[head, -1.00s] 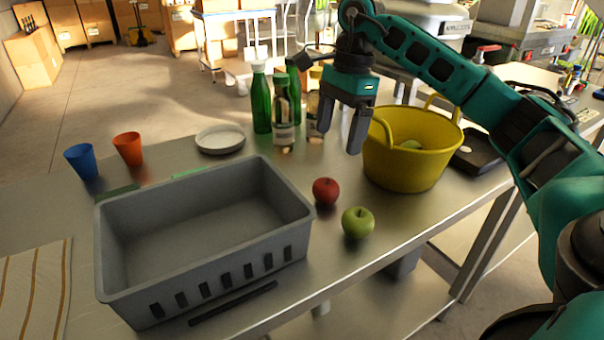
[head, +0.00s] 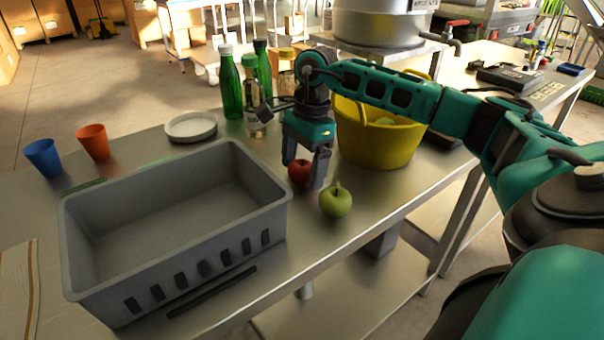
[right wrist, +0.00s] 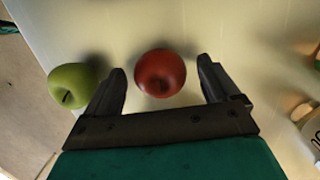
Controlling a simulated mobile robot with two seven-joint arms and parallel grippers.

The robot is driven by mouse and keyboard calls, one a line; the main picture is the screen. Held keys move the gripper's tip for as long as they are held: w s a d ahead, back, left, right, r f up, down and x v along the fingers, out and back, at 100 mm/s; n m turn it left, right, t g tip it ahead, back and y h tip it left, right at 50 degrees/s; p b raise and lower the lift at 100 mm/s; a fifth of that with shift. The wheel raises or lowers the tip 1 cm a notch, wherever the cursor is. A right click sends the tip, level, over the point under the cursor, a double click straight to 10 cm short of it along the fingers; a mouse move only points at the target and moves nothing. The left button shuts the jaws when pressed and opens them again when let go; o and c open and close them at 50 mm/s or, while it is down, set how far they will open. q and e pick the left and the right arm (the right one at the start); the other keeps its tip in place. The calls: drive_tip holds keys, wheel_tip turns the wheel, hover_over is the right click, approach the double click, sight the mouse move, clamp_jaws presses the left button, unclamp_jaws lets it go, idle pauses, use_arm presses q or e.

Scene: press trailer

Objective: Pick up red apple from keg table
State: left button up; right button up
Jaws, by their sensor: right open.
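The red apple (head: 299,172) sits on the metal table (head: 372,205), just right of the grey crate. My right gripper (head: 304,176) is over it, pointing down, with a finger on either side in the picture; a finger partly hides the apple. In the right wrist view the red apple (right wrist: 160,73) lies between and slightly beyond the tips of the open, empty right gripper (right wrist: 160,80). It appears apart from both fingers. My left gripper is not in view.
A green apple (head: 336,201) sits close to the gripper; it also shows in the right wrist view (right wrist: 72,86). The grey crate (head: 180,262) is at left, the yellow basket (head: 375,145) behind right. Green bottles (head: 231,90), a plate (head: 190,127) and cups (head: 93,142) stand farther back.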

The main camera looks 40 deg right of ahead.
drive_tip(key=shift+f, duration=0.4)
drive_tip(key=c, duration=1.1)
drive_tip(key=shift+r, duration=0.15)
drive_tip(key=shift+c, duration=0.2)
